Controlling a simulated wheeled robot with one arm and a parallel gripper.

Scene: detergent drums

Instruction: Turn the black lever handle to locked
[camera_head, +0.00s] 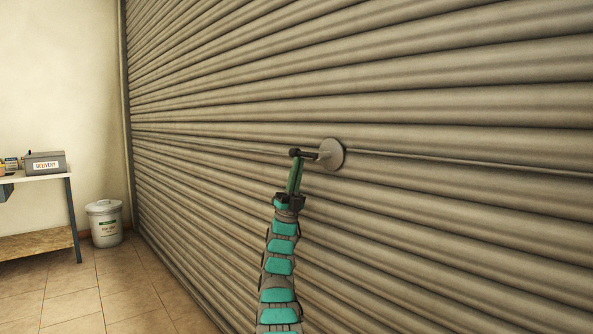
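The black lever handle (308,154) sits on a round grey plate (332,154) on the roller shutter (430,120). It points left from the plate and lies about level. A thin rod runs across the shutter to both sides of the plate. My gripper (295,165) reaches up from below, with its green fingers at the left end of the lever. The fingers overlap the lever's end in this view. I cannot tell whether they are closed on it or only touch it.
At the left, a table (40,178) bears a grey box labelled DELIVERY (46,163). A white lidded drum (105,222) stands on the tiled floor by the wall. The floor (120,285) in front of the shutter is clear.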

